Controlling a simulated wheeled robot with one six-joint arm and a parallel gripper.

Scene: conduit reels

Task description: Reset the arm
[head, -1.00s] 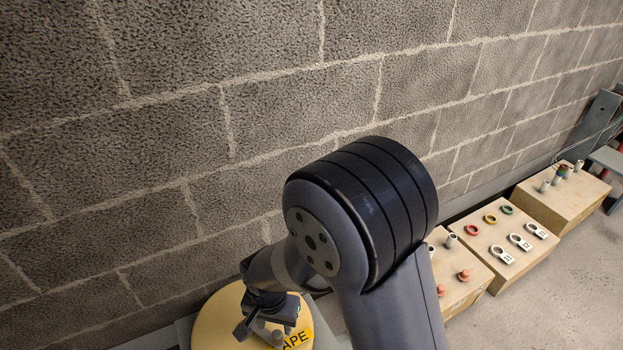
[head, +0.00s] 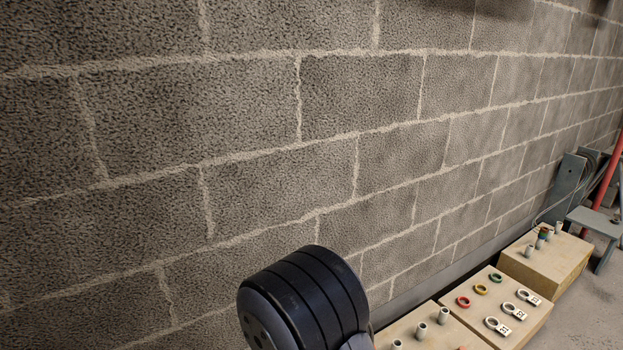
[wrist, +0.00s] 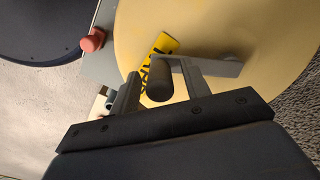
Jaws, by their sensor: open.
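My gripper (wrist: 158,90) shows in the wrist view with its two fingers apart. A dark round post end (wrist: 159,82) shows between the fingers; I cannot tell whether they touch it. Behind them is a pale yellow disc (wrist: 225,30) with a yellow label (wrist: 163,46) bearing black letters, partly hidden by the fingers. In the head view only a dark elbow joint of my arm shows at the bottom; my gripper is out of that view.
A red knob (wrist: 93,40) is left of the disc in the wrist view. Wooden blocks (head: 575,262) stand along the block wall (head: 250,190) at right, with coloured rings (head: 480,289), tagged rings (head: 512,311) and metal pegs (head: 443,315). A grey metal stand (head: 595,222) is beyond them.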

